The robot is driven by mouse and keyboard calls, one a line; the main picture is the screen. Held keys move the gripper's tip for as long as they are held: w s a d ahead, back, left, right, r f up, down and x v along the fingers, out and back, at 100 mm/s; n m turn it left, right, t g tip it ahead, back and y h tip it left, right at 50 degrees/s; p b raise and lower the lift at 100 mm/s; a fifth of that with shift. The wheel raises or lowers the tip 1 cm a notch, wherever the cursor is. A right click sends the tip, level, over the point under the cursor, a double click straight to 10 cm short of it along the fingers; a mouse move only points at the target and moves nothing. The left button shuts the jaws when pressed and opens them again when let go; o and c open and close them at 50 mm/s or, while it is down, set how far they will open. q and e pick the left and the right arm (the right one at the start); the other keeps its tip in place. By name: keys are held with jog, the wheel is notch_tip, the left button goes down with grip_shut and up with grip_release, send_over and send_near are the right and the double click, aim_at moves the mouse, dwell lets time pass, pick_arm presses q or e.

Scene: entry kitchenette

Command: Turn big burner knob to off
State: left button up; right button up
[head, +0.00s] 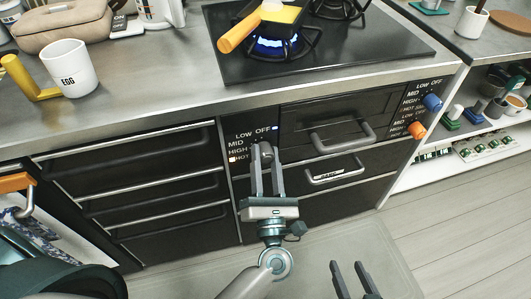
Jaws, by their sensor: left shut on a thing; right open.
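The knob (264,150) on the left control panel is small, grey and mostly hidden between my fingers. The panel around it carries the labels OFF, LOW, MID, HIGH and HOT. I cannot tell which label the knob points at. My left gripper (263,160) reaches up to this panel and is shut on the knob. My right gripper (354,268) is at the bottom edge, open and empty, well away from the panel. The burner (275,46) on the black cooktop burns with a blue flame under a yellow pan (282,14) with an orange handle.
A blue knob (432,102) and an orange knob (417,130) are on the right panel. Handled drawers (335,172) lie between the panels. A white EGG mug (70,68) stands on the left counter. Open shelves are at right; the floor (450,230) there is clear.

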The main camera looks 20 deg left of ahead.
pick_arm(q)
jog(key=shift+r+m+p, duration=0.15)
jog(key=shift+m+p, duration=0.65)
jog(key=m+h+p, duration=0.1)
jog(key=m+p, duration=0.1)
jog(key=shift+h+p, duration=0.3)
jog(key=shift+m+h+p, duration=0.4)
jog(key=shift+m+p, duration=0.4)
jog(key=shift+p, duration=0.1)
pick_arm(e)
jog(key=s+d+f+g+h, duration=0.3)
jog(key=s+d+f+g, duration=0.2)
jog(key=s+d+g, duration=0.2)
jog(key=shift+s+d, duration=0.2)
jog(key=shift+d, duration=0.4)
jog(key=shift+f, duration=0.15)
pick_arm(q)
jog(key=o, duration=1)
jog(key=shift+o, duration=0.2)
jog(key=shift+s, duration=0.1)
